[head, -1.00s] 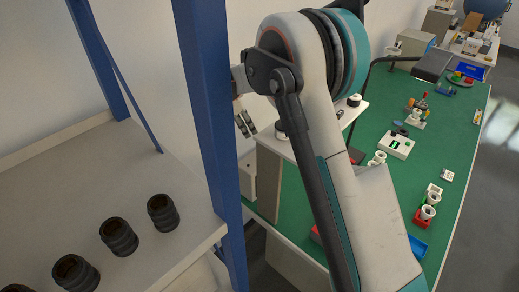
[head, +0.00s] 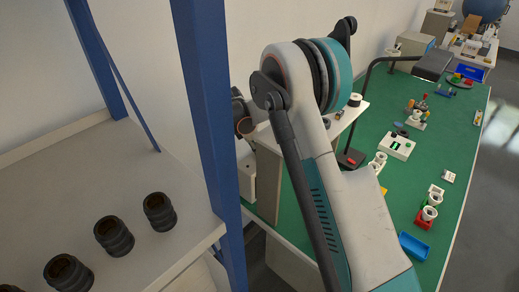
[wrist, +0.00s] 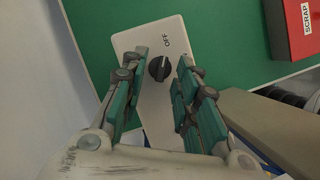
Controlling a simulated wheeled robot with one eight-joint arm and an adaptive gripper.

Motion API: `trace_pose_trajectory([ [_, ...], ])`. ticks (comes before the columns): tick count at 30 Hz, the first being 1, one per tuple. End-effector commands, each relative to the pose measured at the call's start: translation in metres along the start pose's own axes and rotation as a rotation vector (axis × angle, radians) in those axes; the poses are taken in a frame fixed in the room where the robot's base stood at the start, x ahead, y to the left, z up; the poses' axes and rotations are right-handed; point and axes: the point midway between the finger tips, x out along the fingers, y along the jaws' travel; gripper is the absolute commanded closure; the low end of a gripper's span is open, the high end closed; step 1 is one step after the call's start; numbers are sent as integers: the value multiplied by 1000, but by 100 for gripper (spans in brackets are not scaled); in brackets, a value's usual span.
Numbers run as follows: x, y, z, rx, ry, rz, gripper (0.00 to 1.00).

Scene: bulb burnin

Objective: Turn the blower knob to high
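The blower knob (wrist: 159,68) is a round black dial with a pointer ridge on a white panel (wrist: 127,42) in the wrist view. The word OFF is printed beside it. My gripper (wrist: 164,65) is open, with its teal-padded fingers apart on either side of the knob. I cannot tell how far the fingertips are from the panel, and no contact with the knob shows. In the head view my arm hides the gripper's fingers, and the knob cannot be made out.
A red SCRAP bin (wrist: 296,28) stands at the right in the wrist view. A green bench (head: 455,125) holds several small fixtures in the head view. A blue rack post (head: 208,115) and a shelf with black cylinders (head: 159,212) stand at the left, near my arm.

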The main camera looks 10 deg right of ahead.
Motion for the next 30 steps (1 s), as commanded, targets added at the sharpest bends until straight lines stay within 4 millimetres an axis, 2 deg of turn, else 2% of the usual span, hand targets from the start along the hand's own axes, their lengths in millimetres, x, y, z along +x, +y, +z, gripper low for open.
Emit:
trace_pose_trajectory([
  [3, 0, 0, 0, 0, 0, 0, 72],
  [7, 0, 0, 0, 0, 0, 0, 100],
  [20, 0, 0, 0, 27, 0, -12, 100],
  [30, 1, 4, 0, 216, 0, -90, 100],
])
